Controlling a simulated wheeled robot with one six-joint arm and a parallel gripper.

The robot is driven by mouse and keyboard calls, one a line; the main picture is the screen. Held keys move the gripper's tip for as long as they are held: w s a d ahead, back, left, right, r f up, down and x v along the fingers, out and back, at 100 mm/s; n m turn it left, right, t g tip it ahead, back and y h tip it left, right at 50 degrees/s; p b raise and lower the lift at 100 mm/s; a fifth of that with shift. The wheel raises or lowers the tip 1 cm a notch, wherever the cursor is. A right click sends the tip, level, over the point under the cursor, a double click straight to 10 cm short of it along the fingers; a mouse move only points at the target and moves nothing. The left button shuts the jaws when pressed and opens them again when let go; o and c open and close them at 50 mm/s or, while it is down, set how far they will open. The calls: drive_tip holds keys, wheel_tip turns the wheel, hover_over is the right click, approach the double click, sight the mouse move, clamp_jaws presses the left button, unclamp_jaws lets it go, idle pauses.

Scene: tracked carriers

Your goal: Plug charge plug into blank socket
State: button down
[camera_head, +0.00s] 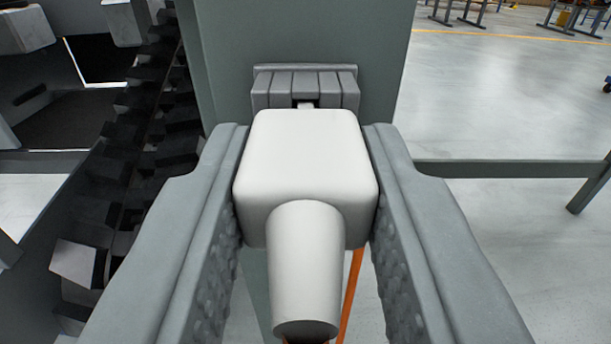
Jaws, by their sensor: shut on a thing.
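The charge plug (307,165) is a white block with a rounded cable end pointing toward the camera. My gripper (307,185) is shut on it, one grey finger on each side. Straight ahead, just beyond the plug, a grey ribbed socket (306,84) sits on a grey-green post. The plug's front covers the lower part of the socket. A small light piece shows between them at the top of the plug. I cannot tell whether the plug touches or enters the socket. An orange cable (352,290) shows below the plug.
The grey-green post (300,32) stands directly ahead. A dark track (150,130) runs along the left, close to my left finger. A grey rail (510,169) crosses on the right. Open pale floor (500,100) lies beyond, with tables far back.

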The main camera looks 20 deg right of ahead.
drive_tip(key=shift+w, duration=0.2)
drive_tip(key=c, duration=1)
unclamp_jaws()
drive_tip(key=v, duration=1.7)
drive_tip(key=shift+s, duration=0.25)
drive_tip(key=s+a+r+n+y, duration=0.1)
drive_tip(key=s+a+r, duration=0.25)
drive_tip(key=r, duration=0.55)
drive_tip(key=s+a+r, duration=0.2)
drive_tip(key=a+r, duration=0.2)
drive_tip(key=r, duration=0.5)
drive_tip(key=s+a+r+n+y, duration=0.1)
drive_tip(key=s+a+r, duration=0.25)
drive_tip(key=r, duration=0.45)
drive_tip(key=s+a+r+y, duration=0.1)
drive_tip(key=s+a+r, duration=0.2)
drive_tip(key=s+r, duration=0.2)
drive_tip(key=s+a+r+y, duration=0.1)
drive_tip(key=s+a+r, duration=0.2)
drive_tip(key=s, duration=0.8)
drive_tip(key=s+a+r+n+y, duration=0.1)
drive_tip(key=s+a+r, duration=0.2)
drive_tip(key=s+r, duration=0.5)
drive_tip(key=shift+s+a, duration=0.3)
drive_tip(key=shift+s, duration=0.35)
